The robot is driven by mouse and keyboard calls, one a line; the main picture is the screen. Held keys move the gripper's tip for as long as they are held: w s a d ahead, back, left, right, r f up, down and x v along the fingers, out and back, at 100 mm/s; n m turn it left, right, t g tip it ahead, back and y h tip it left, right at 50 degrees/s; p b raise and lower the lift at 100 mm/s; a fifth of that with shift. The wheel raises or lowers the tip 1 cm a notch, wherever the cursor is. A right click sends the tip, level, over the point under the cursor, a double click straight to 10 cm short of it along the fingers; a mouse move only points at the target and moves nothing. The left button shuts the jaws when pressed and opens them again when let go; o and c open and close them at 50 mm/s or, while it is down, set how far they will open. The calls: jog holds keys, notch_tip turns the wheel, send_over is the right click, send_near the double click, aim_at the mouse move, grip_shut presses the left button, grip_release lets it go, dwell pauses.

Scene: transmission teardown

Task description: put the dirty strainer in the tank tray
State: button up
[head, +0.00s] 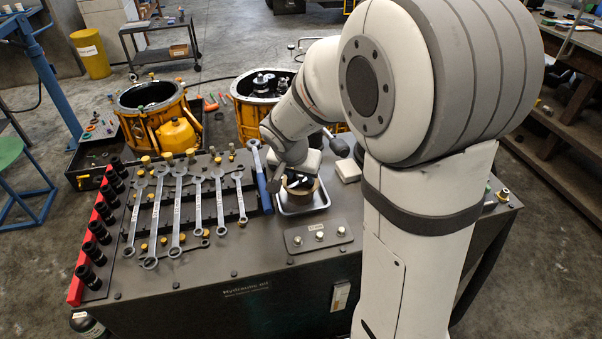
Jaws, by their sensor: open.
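A small silver metal tray (318,208) sits on the dark bench top, to the right of the wrenches; it looks like the tank tray. A round tan-brown ring with a dark middle (309,194), possibly the dirty strainer, is in or just above the tray. My gripper (298,184) points down over the tray, right at the round part. The jaws are open, but the fingers are small and dark, so I cannot tell whether they touch it. My wrist hides the back of the tray.
Several wrenches (178,212) lie on the bench left of the tray, beside a blue-handled tool (262,178) and a red rail of black sockets (85,262). A white block (347,171) is right of the tray. Yellow housings (158,118) stand on the floor behind.

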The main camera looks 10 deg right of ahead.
jog(key=shift+r+p, duration=0.3)
jog(key=v, duration=1.1)
jog(key=s+d+f+n+y, duration=0.1)
jog(key=s+n, duration=0.2)
jog(key=s, duration=0.5)
jog(key=s+d+f+n+g+y, duration=0.1)
jog(key=s+d+f+n, duration=0.1)
jog(key=s, duration=0.7)
jog(key=shift+f+n+y, duration=0.2)
jog(key=shift+n+y, duration=0.1)
jog(key=shift+n, duration=0.5)
